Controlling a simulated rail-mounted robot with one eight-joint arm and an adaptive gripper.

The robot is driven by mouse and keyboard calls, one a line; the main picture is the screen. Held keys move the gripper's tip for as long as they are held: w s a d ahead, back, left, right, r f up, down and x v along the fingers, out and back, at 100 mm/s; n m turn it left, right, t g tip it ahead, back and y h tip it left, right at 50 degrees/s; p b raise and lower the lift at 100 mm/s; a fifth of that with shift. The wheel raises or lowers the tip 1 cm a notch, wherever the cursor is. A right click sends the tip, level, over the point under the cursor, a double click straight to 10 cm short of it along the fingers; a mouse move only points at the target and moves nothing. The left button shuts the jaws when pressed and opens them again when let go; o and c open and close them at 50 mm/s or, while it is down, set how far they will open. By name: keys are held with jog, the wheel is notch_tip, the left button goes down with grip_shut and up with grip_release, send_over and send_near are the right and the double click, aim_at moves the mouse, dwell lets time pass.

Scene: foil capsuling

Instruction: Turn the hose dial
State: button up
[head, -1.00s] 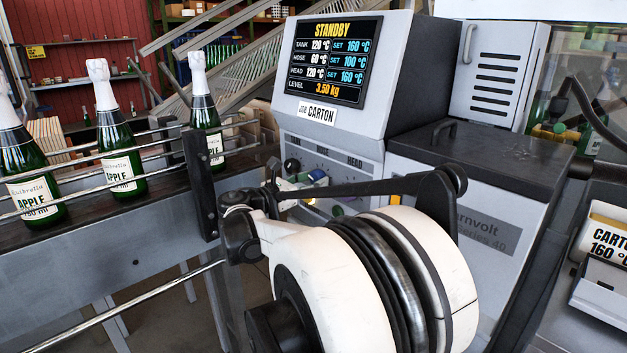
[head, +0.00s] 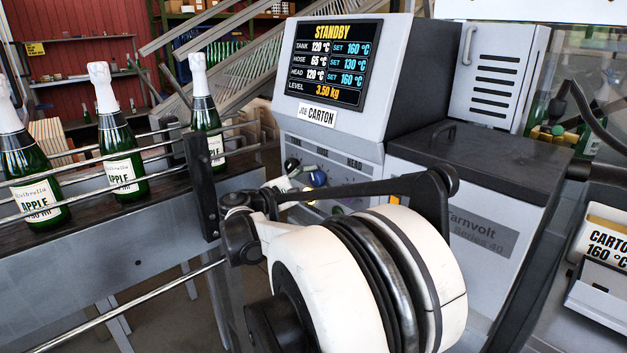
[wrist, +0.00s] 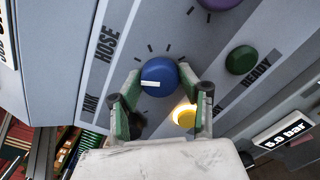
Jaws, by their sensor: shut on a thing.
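The blue hose dial (wrist: 160,76) sits on the grey panel beside the HOSE label in the wrist view, with a white pointer mark across it. My gripper (wrist: 161,84) has its green-sided fingers on either side of the dial and is shut on it. In the head view the blue dial (head: 318,178) shows small beside my gripper (head: 300,182), partly hidden by my arm. The screen (head: 333,62) reads STANDBY, with HOSE 65 °C and SET 130 °C. TANK and HEAD both read 120 °C, SET 160 °C.
A lit yellow lamp (wrist: 185,116) and a green button (wrist: 240,60) lie near the dial. A purple dial (wrist: 220,3) is at the top edge. Bottles (head: 117,140) stand on the railed conveyor (head: 150,225) to the left.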

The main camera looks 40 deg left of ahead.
jog(key=m, duration=1.2)
jog(key=shift+p, duration=0.4)
jog(key=shift+m, duration=0.3)
jog(key=o, duration=1.1)
jog(key=shift+o, duration=0.2)
jog(key=s+a, duration=0.1)
jog(key=s, duration=1.1)
jog(key=shift+a, duration=0.4)
